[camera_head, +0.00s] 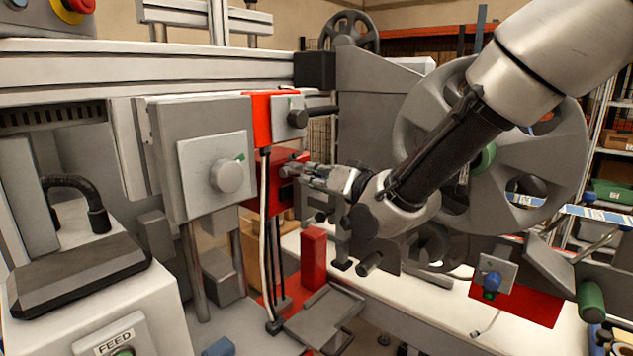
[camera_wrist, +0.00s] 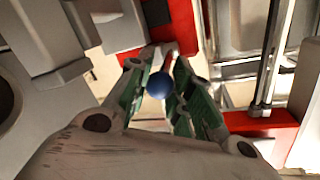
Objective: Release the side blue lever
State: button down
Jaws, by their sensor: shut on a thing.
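The side blue lever shows as a round blue knob (camera_wrist: 159,85) in the wrist view, between the two green-padded fingers of my gripper (camera_wrist: 163,80). The fingers are shut on the knob from both sides. In the head view my gripper (camera_head: 292,170) reaches left to the red housing (camera_head: 268,183) on the side of the machine. The knob is hidden by the fingers there. The lever's shaft behind the knob is mostly hidden.
A grey box with a round dial (camera_head: 228,175) stands left of my gripper, and a black handle (camera_head: 320,110) juts out above it. A large grey reel (camera_head: 555,130) stands behind my arm. A red block (camera_head: 313,258) and a grey tray (camera_head: 325,315) are below.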

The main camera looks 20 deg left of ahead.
notch_tip(320, 180, up, 2)
jog(key=shift+a+g+h, duration=0.15)
jog(key=shift+g+h, duration=0.45)
jog(key=shift+h, duration=0.1)
jog(key=shift+w+a+r, duration=0.2)
jog(key=shift+a+r, duration=0.15)
jog(key=shift+r, duration=0.45)
jog(key=shift+w+a+r, duration=0.15)
jog(key=shift+a+r, duration=0.2)
jog(key=shift+r, duration=0.45)
jog(key=c, duration=1.2)
grip_release()
jog(key=shift+c, duration=0.2)
jog(key=shift+o, duration=0.2)
jog(key=shift+f, duration=0.1)
